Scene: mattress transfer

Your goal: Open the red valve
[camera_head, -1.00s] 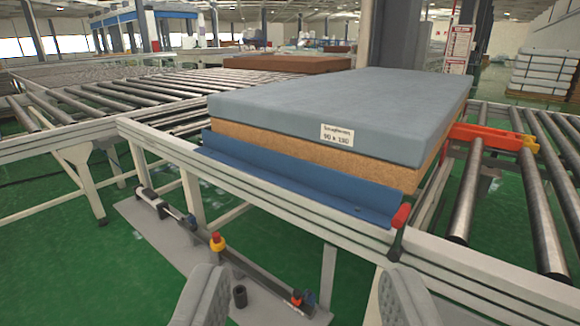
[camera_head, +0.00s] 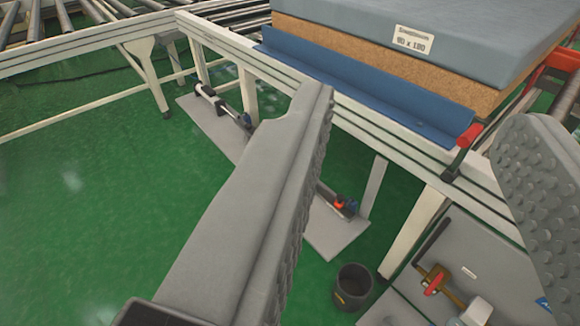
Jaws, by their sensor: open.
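A brass fitting with a small red handle (camera_head: 433,285), which looks like the red valve, sits on a grey panel at the lower right, below the conveyor frame. My gripper (camera_head: 420,115) is open, with one grey studded finger across the middle and the other at the right edge. The red handle shows between the fingers, lower in the picture than the fingertips, and nothing is held. A red-gripped lever (camera_head: 469,136) is fixed to the conveyor frame, also between the fingers. A small red and blue fitting (camera_head: 341,203) lies on a floor plate, beside the left finger.
A blue-grey mattress (camera_head: 470,25) lies on a brown layer above a blue sheet (camera_head: 370,85) on the conveyor. The white frame rail (camera_head: 350,127) crosses the view. A dark bucket (camera_head: 353,285) stands on the floor. Green floor (camera_head: 90,210) at left is clear.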

